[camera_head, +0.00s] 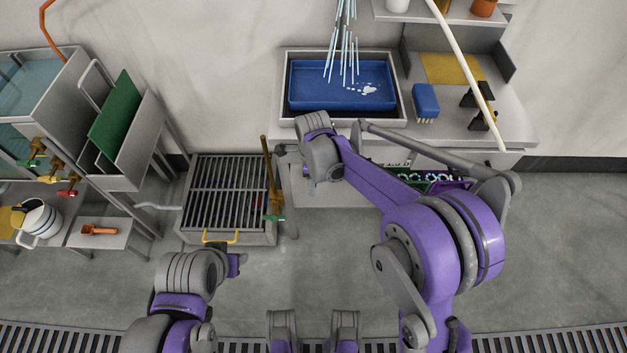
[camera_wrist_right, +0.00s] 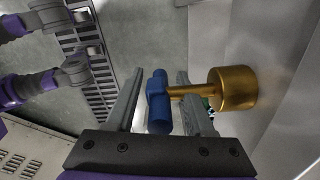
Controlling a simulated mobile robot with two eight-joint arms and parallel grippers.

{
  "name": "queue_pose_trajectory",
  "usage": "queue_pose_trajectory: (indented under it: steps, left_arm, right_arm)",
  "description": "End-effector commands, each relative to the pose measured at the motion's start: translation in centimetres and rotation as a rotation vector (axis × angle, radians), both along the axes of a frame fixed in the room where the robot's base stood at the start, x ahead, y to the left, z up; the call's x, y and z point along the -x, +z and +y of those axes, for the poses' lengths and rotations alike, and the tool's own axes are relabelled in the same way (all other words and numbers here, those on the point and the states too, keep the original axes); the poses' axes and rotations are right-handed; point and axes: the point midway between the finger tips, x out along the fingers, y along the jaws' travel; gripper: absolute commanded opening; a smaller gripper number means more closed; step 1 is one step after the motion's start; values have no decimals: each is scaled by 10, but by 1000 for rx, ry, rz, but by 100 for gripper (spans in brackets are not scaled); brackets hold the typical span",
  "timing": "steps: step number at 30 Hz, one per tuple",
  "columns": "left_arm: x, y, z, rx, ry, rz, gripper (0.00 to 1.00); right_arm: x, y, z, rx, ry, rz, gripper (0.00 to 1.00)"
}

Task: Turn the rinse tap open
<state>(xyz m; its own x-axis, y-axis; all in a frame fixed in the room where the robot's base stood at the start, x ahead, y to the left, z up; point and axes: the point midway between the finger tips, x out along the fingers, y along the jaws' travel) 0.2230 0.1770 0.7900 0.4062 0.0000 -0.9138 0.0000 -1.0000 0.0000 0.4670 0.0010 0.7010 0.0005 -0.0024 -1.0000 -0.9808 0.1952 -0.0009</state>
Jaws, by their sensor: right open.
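A tap with a brass body and stem (camera_wrist_right: 232,89) and a blue crossbar handle (camera_wrist_right: 158,102) shows in the right wrist view. I take it for the rinse tap. My right gripper (camera_wrist_right: 159,80) is open, with one finger on each side of the blue handle. A gap shows on both sides; I cannot tell how deep the handle sits. In the head view the right wrist (camera_head: 319,152) is in front of the sink bench, and its fingers and this tap are hidden. My left gripper (camera_head: 237,263) is low at the left, its fingers not clear.
A blue basin (camera_head: 308,105) sits in the bench, with pale streaks falling into it. A grated stand (camera_head: 190,217) with a green-handled tap (camera_head: 273,217) is left of my right wrist. More coloured taps (camera_head: 48,178) are at far left. The middle floor is clear.

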Motion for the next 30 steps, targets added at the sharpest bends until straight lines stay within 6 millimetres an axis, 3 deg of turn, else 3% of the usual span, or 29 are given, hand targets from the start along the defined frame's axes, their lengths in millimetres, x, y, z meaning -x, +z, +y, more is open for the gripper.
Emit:
queue_pose_trajectory:
  steps: [5,18,24,30]
  left_arm:
    - [0,2,0,0,0,-1,50]
    - [0,17,0,0,0,-6,50]
    - [0,19,0,0,0,-6,50]
    - [0,19,0,0,0,-6,50]
  right_arm:
    - [0,10,0,0,0,0,53]
    - [0,92,0,0,0,0,53]
    - [0,107,0,0,0,0,53]
    - [0,108,0,0,0,0,53]
